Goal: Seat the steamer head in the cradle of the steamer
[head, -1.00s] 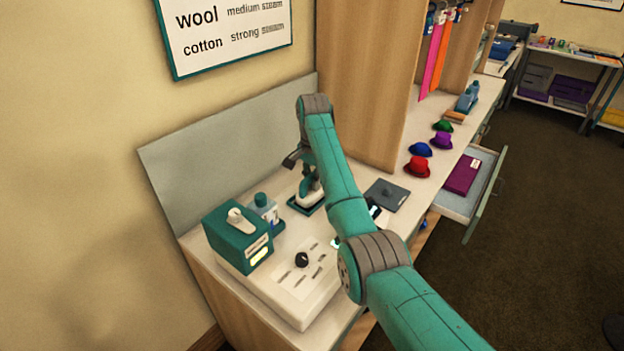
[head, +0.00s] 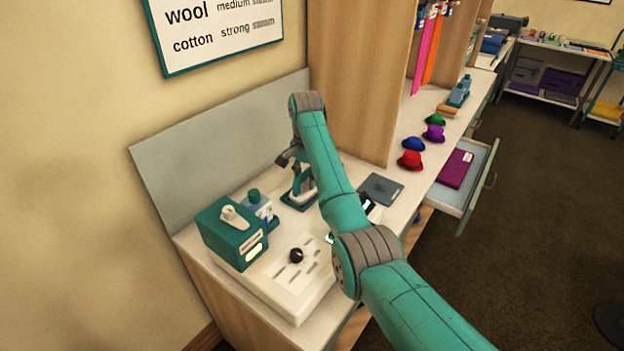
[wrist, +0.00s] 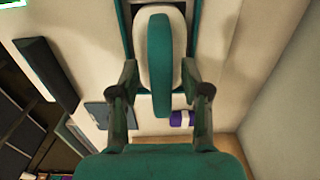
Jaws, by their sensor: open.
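The steamer head (wrist: 160,55), white with a teal ridge down its middle, is in the wrist view between the two fingers of my gripper (wrist: 160,75). The fingers are spread, one on each side of it; I cannot tell whether either touches it. Teal bars of what looks like the cradle (wrist: 124,20) run beside its far part. In the head view the teal-and-white steamer head (head: 303,186) stands over a small teal base (head: 293,203). My gripper (head: 288,160) is close above it, partly hidden by my arm. Whether the head is fully seated is unclear.
A teal box (head: 232,237) with a lit panel and a bottle (head: 258,207) stand left of it. A white control panel (head: 290,275) with a black knob is in front. A grey pad (head: 381,189), small hats (head: 411,160) and an open drawer (head: 470,195) lie to the right.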

